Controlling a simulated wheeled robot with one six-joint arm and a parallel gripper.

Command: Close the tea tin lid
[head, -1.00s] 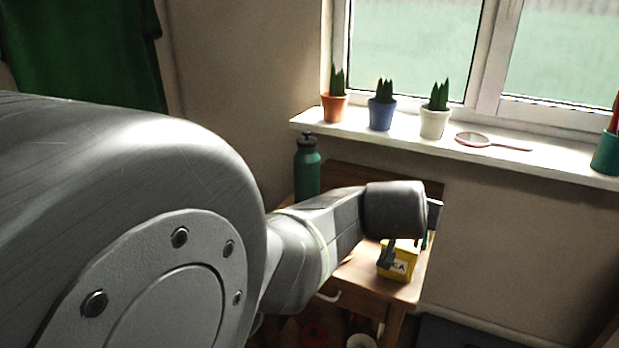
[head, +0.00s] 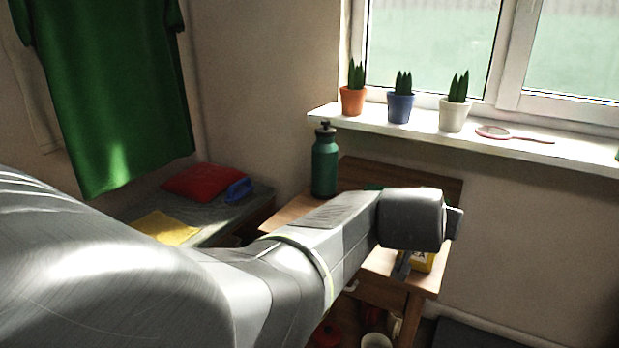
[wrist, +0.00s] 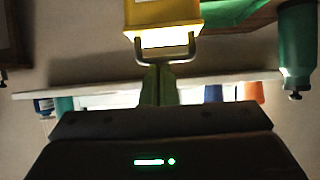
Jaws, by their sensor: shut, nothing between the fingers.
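The yellow tea tin (head: 419,262) stands on the small wooden table, mostly hidden behind my wrist in the head view. In the wrist view, which is upside down, the tin (wrist: 163,12) is at the top centre, with a bright strip along its edge nearest my gripper. A grey U-shaped wire piece (wrist: 165,60) lies at that edge. I cannot tell how far the lid is open. My gripper (wrist: 158,72) is shut and empty, its fingers pointing at the tin; contact with the wire piece is unclear.
A green bottle (head: 325,165) stands on the wooden table (head: 290,212), left of my wrist. Potted plants, including a white pot (head: 453,115), and a hand mirror (head: 495,132) sit on the windowsill behind. A bench with a red cushion (head: 203,182) is at the left.

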